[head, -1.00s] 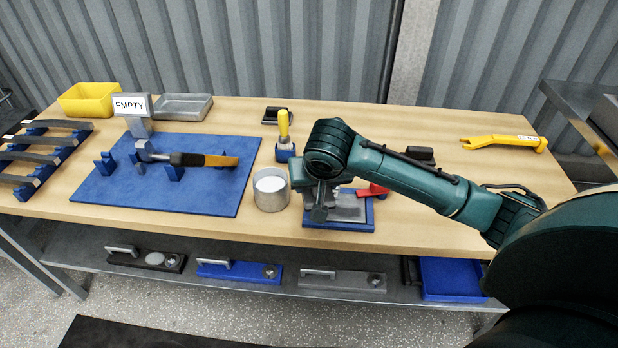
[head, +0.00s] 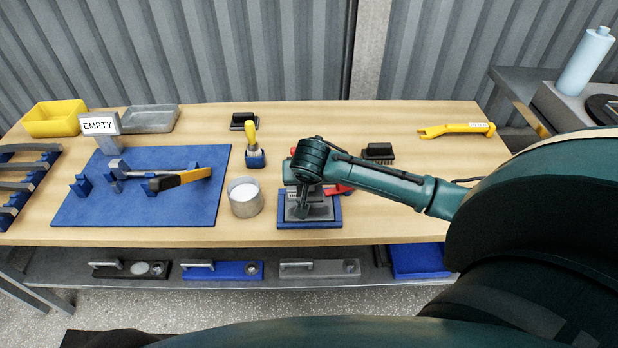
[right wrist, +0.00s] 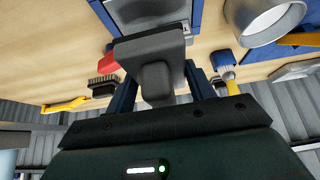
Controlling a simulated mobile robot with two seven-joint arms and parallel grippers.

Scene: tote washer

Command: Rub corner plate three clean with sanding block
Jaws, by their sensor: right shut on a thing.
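A grey metal plate (head: 322,211) lies in a blue fixture (head: 312,226) with a red clamp handle (head: 339,190) near the front edge of the bench. In the right wrist view the plate (right wrist: 150,12) is partly hidden behind a dark grey block (right wrist: 152,48), which looks like the sanding block. My right gripper (head: 302,208) is over the plate. Its blue fingers (right wrist: 160,88) are shut on the block. Whether the block touches the plate I cannot tell. Any mark on the plate is too small to read. My left gripper is not in view.
A metal cup (head: 244,209) stands close left of the fixture. A yellow tool (head: 455,129) lies right. The shelf below holds several plates with handles (head: 222,270).

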